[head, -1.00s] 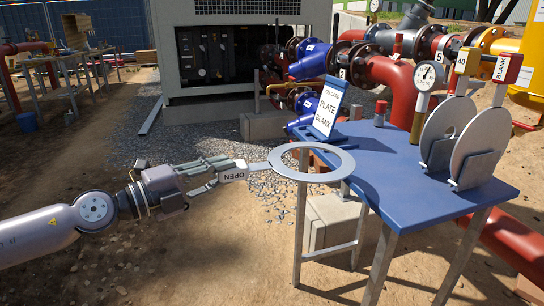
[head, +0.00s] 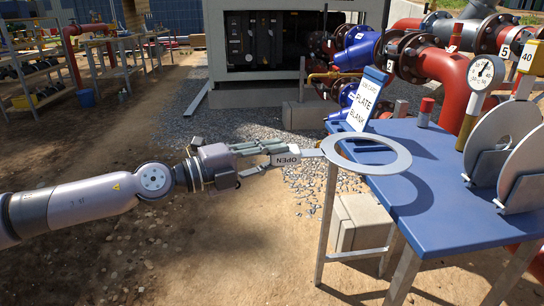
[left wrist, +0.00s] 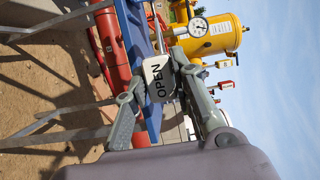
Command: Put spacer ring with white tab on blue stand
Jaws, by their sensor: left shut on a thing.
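A flat grey spacer ring (head: 368,170) with a white tab marked OPEN (head: 292,158) is held level in the head view. My left gripper (head: 274,155) is shut on the tab, at the left of the ring. The ring appears above the left edge of the blue stand (head: 430,220), a table-like top on grey legs, and a shadow falls on the top. The gap between ring and top is hard to judge. In the left wrist view the tab (left wrist: 158,80) sits between my fingers; most of the ring is hidden or edge-on. My right gripper is not in view.
A blue sign holder with a PLATE BLANK card (head: 366,98) stands at the stand's back left. A red-capped post (head: 425,112), a gauge (head: 485,72) and grey discs in holders (head: 515,165) occupy its back and right. Its front middle is bare. A pale block (head: 362,222) sits below.

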